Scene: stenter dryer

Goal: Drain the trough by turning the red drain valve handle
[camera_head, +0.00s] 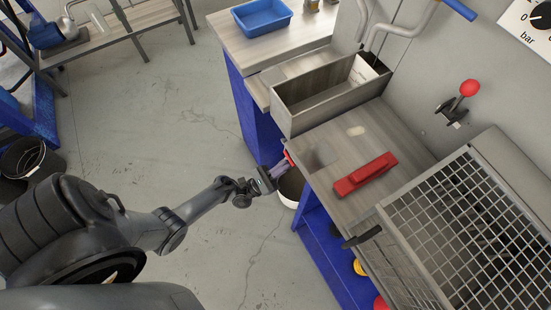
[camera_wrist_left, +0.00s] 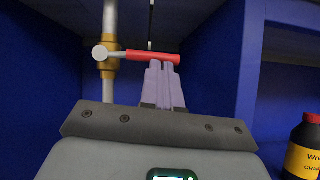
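The red drain valve handle (camera_wrist_left: 150,56) lies roughly level in the left wrist view. Its left end meets a silver knob on the brass valve body (camera_wrist_left: 109,57) of a vertical pipe. In the head view only a bit of red (camera_head: 288,157) shows at the bench edge. My left gripper (camera_wrist_left: 165,66) has its pale purple fingers close together, tips at the handle's right part. Whether they touch it is unclear. It also shows in the head view (camera_head: 281,166) beside the bench. The metal trough (camera_head: 292,121) sits above on the bench. My right gripper is not seen.
A white bucket (camera_head: 291,190) stands below the bench edge, partly hidden by the left gripper. Blue panels (camera_wrist_left: 215,85) flank the pipe. A black bottle with a yellow label (camera_wrist_left: 304,150) stands at right. A red block (camera_head: 365,174) and a mesh grate (camera_head: 470,225) are on the bench.

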